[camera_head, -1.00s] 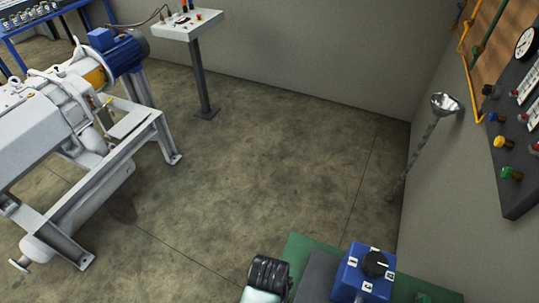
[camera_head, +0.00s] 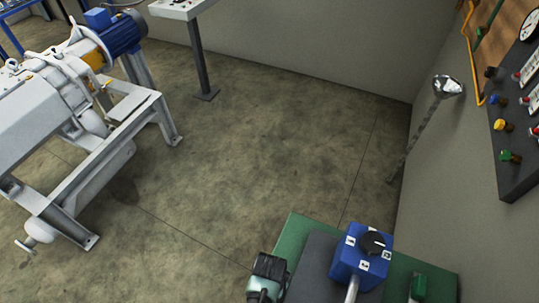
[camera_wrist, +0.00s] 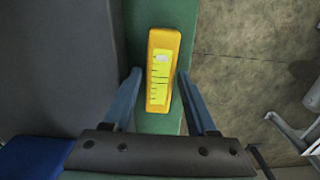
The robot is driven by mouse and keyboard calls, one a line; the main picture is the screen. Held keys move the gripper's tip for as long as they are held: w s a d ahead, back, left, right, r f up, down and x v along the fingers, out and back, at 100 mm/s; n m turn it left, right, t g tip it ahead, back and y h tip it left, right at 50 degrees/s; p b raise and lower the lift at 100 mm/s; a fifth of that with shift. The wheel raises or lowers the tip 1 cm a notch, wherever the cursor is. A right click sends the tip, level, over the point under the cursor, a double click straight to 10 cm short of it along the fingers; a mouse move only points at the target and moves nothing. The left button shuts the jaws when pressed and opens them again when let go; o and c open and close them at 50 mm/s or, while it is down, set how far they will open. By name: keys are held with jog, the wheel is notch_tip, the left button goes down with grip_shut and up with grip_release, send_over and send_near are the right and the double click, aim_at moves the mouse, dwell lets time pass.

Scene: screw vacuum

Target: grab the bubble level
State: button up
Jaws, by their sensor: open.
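The bubble level (camera_wrist: 159,85) is a yellow-orange bar with a bright yellow-green marked face, lying on a green surface (camera_wrist: 186,25) in the wrist view. My gripper (camera_wrist: 159,74) is open, with one blue finger on each side of the level's lower part and a visible gap on both sides. The level appears between the fingers and is not gripped. How far the fingertips are above the surface I cannot tell. In the head view I cannot make out the level.
A grey block (camera_wrist: 60,60) rises left of the level; the floor (camera_wrist: 245,50) lies beyond the green edge on the right. In the head view, a blue box with a black knob (camera_head: 361,262) stands on the green table (camera_head: 297,228). A white machine (camera_head: 60,110) is far left.

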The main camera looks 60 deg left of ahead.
grip_shut()
jog(key=shift+r, duration=0.15)
